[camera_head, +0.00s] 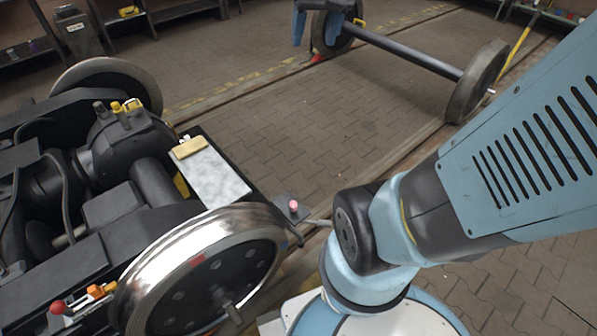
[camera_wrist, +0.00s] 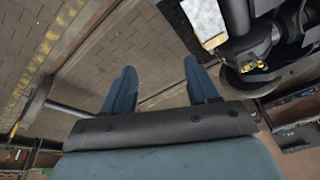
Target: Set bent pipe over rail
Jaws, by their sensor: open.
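My gripper (camera_head: 326,36) hangs at the top of the head view, its two blue fingers apart and pointing down, with nothing seen between them. In the wrist view my gripper (camera_wrist: 160,66) is also open and empty above the paved floor. A rail (camera_head: 400,152) runs along the floor between the bogie and a loose wheelset; it is partly hidden by my arm. I cannot pick out a bent pipe for sure. A short grey rod-like piece (camera_head: 318,222) shows between the bogie's shiny wheel and my arm, and its shape is too small to tell.
The dark bogie (camera_head: 150,185) fills the left, with a shiny wheel (camera_head: 205,270) and a pale plate (camera_head: 212,178) bearing a yellow block (camera_head: 188,148). The wheelset (camera_head: 410,50) stands at the back right. Paved floor between them is clear. Shelves line the far edge.

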